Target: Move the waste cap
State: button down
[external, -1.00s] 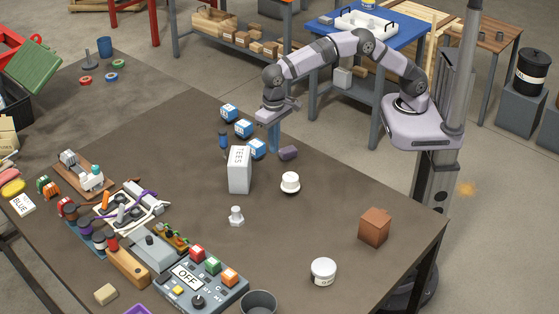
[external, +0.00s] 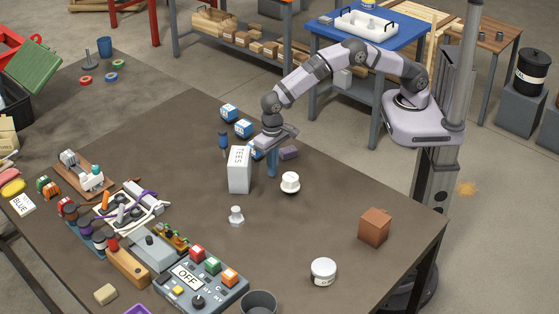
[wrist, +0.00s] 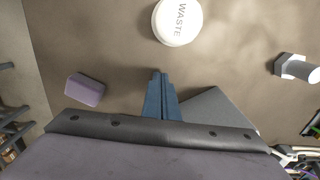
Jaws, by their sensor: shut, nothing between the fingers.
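The waste cap (external: 290,182) is a round white piece standing on the brown table, just right of my gripper in the external view. In the wrist view the cap (wrist: 178,22) lies ahead of the fingertips, and its top reads WASTE; its far edge is cut off. My gripper (external: 272,174) points down with its blue fingers shut and empty. In the wrist view my gripper (wrist: 160,76) shows its fingers together, apart from the cap.
A tall light box (external: 239,172) stands close left of my fingers. A purple block (external: 289,153) lies behind them. A small white bolt-like piece (external: 236,216), a white jar (external: 323,271) and a brown box (external: 375,227) stand nearer the front. Table between these is clear.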

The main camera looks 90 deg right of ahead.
aim_at(329, 212)
jog(key=shift+f, duration=0.8)
jog(key=shift+s+a+r+p, duration=0.15)
jog(key=shift+s+a+p, duration=0.6)
jog(key=shift+s+a, duration=0.1)
jog(key=shift+s+a+p, duration=0.3)
jog(key=shift+s+a, duration=0.25)
jog(key=s+a, duration=1.4)
jog(key=shift+s+a+b, duration=0.25)
jog(key=shift+b, duration=0.1)
jog(key=shift+w, duration=0.1)
